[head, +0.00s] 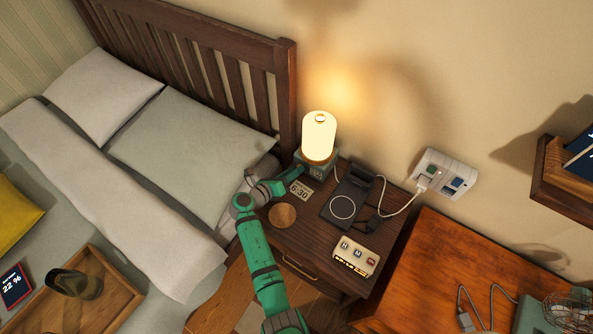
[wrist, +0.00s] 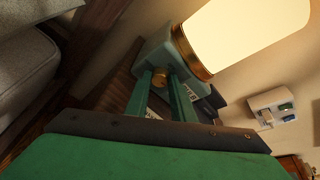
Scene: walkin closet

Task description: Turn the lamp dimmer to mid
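The lamp (head: 319,137) stands lit at the back left of the nightstand, with a glowing cream shade, a brass collar and a teal base (head: 318,168). My gripper (wrist: 161,82) reaches the front of the base, one green finger on each side of the knob. In the head view my gripper (head: 297,173) is small beside the lamp base. No dial mark on the knob is readable.
A cable runs to the wall outlet (head: 446,173). The bed headboard (head: 240,85) stands close left.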

